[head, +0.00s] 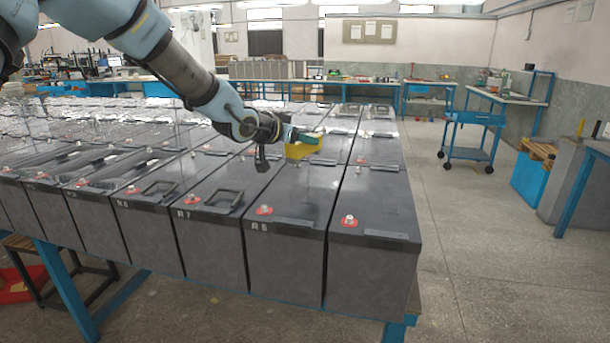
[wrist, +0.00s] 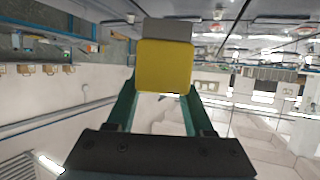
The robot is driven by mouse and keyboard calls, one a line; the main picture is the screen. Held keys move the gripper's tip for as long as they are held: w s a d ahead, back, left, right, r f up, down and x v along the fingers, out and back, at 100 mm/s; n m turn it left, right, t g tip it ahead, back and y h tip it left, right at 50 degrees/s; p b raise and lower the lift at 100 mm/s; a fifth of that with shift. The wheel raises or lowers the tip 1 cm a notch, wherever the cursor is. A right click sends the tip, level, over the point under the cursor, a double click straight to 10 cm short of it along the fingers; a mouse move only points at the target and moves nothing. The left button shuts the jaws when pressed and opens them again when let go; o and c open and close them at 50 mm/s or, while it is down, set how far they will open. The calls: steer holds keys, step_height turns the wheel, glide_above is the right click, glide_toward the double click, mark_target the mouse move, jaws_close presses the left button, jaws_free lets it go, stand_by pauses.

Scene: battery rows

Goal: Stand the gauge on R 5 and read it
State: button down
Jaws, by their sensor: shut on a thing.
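My gripper (head: 298,135) is shut on the gauge, a yellow block (head: 303,149) with a grey end. In the wrist view the gauge (wrist: 164,65) sits between the two green fingers (wrist: 160,100), its yellow face towards the camera. Labels further left are too small to read surely, so I cannot pick out R 5. Any reading on the gauge is not visible.
Batteries with red-ringed terminals (head: 264,210) and some raised black handles (head: 223,198) stand close together on a blue-framed table (head: 62,285). An unlabelled-looking battery (head: 375,265) ends the row at right. Open floor (head: 480,240) and a blue trolley (head: 468,152) lie beyond.

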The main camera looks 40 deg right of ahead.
steer(key=shift+f+p, duration=0.75)
steer(key=shift+f, duration=3.2)
steer(key=shift+f, duration=0.1)
steer(key=shift+c, duration=1.4)
jaws_free()
steer(key=b+v, duration=0.2)
steer(key=v, duration=1)
